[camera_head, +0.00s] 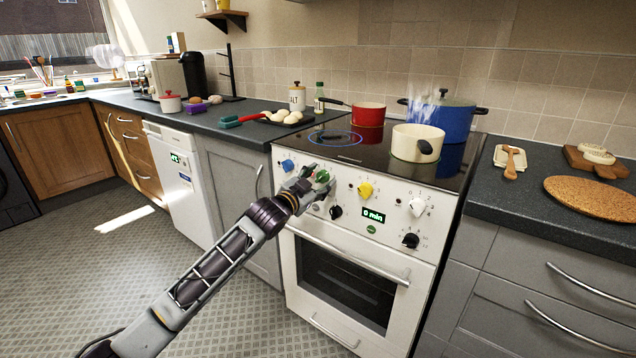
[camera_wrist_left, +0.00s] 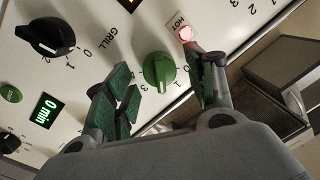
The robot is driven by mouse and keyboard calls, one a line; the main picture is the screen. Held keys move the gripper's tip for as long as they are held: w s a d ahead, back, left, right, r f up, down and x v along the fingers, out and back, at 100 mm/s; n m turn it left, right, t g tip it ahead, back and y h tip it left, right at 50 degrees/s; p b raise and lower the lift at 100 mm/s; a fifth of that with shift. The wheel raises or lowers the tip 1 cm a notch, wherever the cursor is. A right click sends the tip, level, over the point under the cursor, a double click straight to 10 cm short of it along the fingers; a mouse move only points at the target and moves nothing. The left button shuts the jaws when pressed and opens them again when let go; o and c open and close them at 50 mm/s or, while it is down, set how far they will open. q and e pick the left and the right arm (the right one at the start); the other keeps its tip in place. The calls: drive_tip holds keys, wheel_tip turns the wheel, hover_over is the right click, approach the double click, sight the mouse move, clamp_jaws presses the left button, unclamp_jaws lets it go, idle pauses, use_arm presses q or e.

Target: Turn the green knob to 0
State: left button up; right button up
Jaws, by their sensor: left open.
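The green knob (camera_head: 322,176) is on the front panel of the white stove (camera_head: 300,245), between a blue knob and a yellow knob. It also shows in the left wrist view (camera_wrist_left: 159,68), with printed numbers around it; I cannot surely read which number it points to. My left gripper (camera_head: 311,183) is at the panel, in front of the knob. In the left wrist view my left gripper (camera_wrist_left: 165,88) is open, one finger on each side of the knob; I cannot tell whether they touch it. My right gripper is not in view.
The blue knob (camera_head: 288,164), yellow knob (camera_head: 365,189), white knob (camera_head: 417,207) and black knobs (camera_head: 410,240) share the panel. A red HOT light (camera_wrist_left: 185,33) glows beside the green knob. Red (camera_head: 368,115), cream (camera_head: 412,145) and steaming blue (camera_head: 455,118) pots stand on the hob.

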use_arm(q)
drive_tip(key=c, duration=0.9)
drive_tip(key=shift+c, duration=0.7)
